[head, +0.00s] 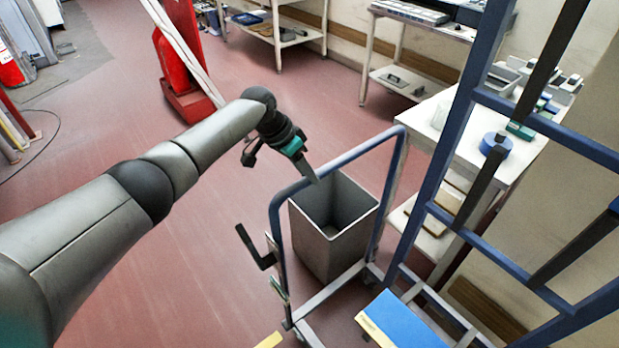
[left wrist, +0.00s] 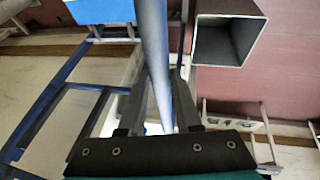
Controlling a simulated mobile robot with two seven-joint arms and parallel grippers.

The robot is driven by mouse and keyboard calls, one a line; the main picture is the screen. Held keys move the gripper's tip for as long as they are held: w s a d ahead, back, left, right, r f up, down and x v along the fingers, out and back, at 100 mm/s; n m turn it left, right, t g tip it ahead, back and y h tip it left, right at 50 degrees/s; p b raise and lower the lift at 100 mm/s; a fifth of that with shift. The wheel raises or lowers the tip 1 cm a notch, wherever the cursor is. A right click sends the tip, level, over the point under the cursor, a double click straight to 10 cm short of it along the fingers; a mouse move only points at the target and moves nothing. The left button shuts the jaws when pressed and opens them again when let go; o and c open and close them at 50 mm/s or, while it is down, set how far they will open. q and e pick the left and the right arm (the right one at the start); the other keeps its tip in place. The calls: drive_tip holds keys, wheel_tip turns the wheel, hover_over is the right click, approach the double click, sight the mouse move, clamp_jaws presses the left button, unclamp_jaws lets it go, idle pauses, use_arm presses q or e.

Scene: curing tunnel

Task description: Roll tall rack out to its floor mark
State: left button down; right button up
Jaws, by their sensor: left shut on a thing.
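The tall rack (head: 446,150) is a blue upright frame with dark cross arms at the right of the head view. A blue tubular hoop handle (head: 352,153) stands at its near left, above a low pale base frame (head: 335,287). My left gripper (head: 312,174) is at the top bar of this hoop, shut on it. In the left wrist view the blue tube (left wrist: 154,50) runs between the two fingers (left wrist: 160,108). A yellow strip (head: 270,341) shows at the bottom edge; I cannot tell whether it is the floor mark. My right gripper is out of view.
A grey open bin (head: 326,245) stands close behind the hoop. White benches (head: 470,130) with parts line the right wall. A red stand (head: 187,95) is at the back. The red floor (head: 110,130) at left and centre is mostly clear.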

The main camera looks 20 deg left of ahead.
use_arm(q)
drive_tip(key=shift+w+a, duration=0.3)
drive_tip(key=shift+a, duration=0.15)
drive_tip(key=c, duration=0.6)
unclamp_jaws()
drive_tip(key=p+v, duration=0.1)
drive_tip(key=v, duration=1.4)
drive_tip(key=shift+s+p, duration=0.15)
drive_tip(key=shift+p, duration=0.2)
